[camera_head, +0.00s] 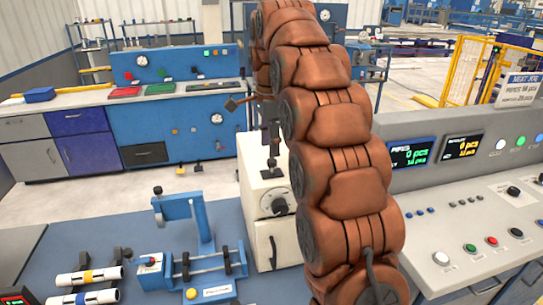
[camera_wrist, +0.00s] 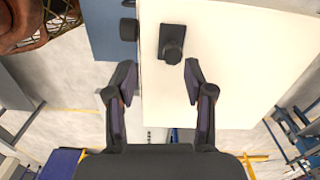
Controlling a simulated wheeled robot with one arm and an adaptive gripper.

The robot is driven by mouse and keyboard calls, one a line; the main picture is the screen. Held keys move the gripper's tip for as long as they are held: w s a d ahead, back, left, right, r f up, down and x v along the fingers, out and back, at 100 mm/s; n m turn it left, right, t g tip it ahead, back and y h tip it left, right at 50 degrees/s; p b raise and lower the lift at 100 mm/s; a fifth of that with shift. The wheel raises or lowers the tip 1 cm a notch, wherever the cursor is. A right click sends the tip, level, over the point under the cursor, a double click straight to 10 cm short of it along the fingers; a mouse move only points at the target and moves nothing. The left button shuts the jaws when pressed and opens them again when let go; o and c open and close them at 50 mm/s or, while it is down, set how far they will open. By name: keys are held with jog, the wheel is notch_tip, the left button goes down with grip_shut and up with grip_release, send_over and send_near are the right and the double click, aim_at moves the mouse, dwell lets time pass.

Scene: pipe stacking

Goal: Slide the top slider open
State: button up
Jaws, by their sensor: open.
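A white box (camera_head: 252,190) stands on the blue bench, partly behind my arm. On its top is a small black knob on a dark base (camera_head: 271,166), which looks like the top slider. In the wrist view the knob (camera_wrist: 173,45) sits on the white top (camera_wrist: 235,70) near the box's edge. My gripper (camera_wrist: 158,72) is open and empty above the box. The knob appears just beyond the fingertips, nearer the right finger, and no contact shows. Most of the gripper is hard to make out in the head view.
The box's front has a round dial (camera_head: 279,204) and a handle (camera_head: 273,250). A blue upright fixture (camera_head: 203,215) stands left of the box. Pipes with coloured bands (camera_head: 88,277) lie at the lower left. A grey control console (camera_head: 470,225) is on the right.

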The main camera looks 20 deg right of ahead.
aim_at(271, 161)
jog(key=shift+w+d+r+m, duration=0.25)
jog(key=shift+w+d+m, duration=0.25)
jog(key=shift+w, duration=0.3)
notch_tip(271, 161, down, 3)
jog(key=b, duration=0.2)
jog(key=shift+r+b, duration=0.1)
jog(key=shift+b, duration=0.2)
jog(key=shift+f+p, duration=0.9)
jog(key=shift+f, duration=1.5)
grip_shut()
